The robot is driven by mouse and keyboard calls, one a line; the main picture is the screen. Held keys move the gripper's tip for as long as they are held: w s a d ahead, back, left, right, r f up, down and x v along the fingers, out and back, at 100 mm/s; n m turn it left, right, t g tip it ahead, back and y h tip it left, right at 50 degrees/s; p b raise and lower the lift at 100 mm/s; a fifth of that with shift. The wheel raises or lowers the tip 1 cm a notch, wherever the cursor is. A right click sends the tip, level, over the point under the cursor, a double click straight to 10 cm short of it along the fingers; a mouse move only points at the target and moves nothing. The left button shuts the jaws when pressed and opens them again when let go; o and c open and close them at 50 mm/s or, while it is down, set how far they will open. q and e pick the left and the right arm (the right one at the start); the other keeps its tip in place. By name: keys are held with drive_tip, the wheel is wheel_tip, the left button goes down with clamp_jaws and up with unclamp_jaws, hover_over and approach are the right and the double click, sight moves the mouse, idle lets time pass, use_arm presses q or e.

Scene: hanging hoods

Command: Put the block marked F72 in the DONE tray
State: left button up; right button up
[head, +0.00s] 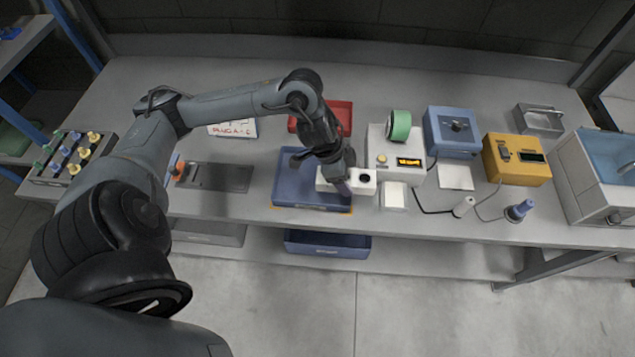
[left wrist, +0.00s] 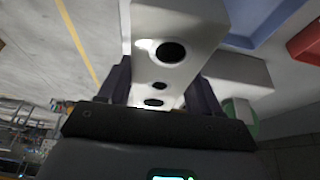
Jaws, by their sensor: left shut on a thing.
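My left gripper (head: 343,184) is shut on a white block (head: 366,186) with dark round holes. It holds the block by the right edge of a blue tray (head: 284,186) on the bench; whether they touch is unclear. In the left wrist view the block (left wrist: 190,25) sits between the two dark fingers, with several holes facing the camera. No F72 mark is readable on it. The blue tray (left wrist: 262,18) also shows there. A red tray (head: 340,112) lies behind the blue one. I cannot read DONE on either tray. My right gripper is not in view.
A white device with a yellow display (head: 410,162) and green roll (head: 399,125) stands close right of the block. Blue (head: 452,140) and yellow (head: 515,170) boxes stand further right. Another blue tray (head: 328,251) is on the lower shelf. A dark plate (head: 225,178) lies left.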

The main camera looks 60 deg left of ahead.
use_arm(q)
drive_tip(key=shift+w+a+f, duration=0.15)
drive_tip(key=shift+w+a, duration=0.1)
drive_tip(key=shift+a, duration=0.1)
drive_tip(key=a+f+b, duration=0.1)
drive_tip(key=a+f, duration=0.1)
drive_tip(key=a, duration=0.1)
drive_tip(key=a+f, duration=0.2)
drive_tip(key=a, duration=0.2)
drive_tip(key=a+f+b, duration=0.1)
drive_tip(key=a+f, duration=0.1)
drive_tip(key=a, duration=0.2)
drive_tip(key=shift+w+f+b, duration=0.15)
drive_tip(key=shift+f+b, duration=0.05)
drive_tip(key=shift+b, duration=0.1)
drive_tip(key=shift+f+b, duration=0.4)
drive_tip(key=shift+f, duration=1.55)
drive_tip(key=shift+f, duration=0.1)
drive_tip(key=o, duration=1.6)
drive_tip(key=shift+f, duration=0.1)
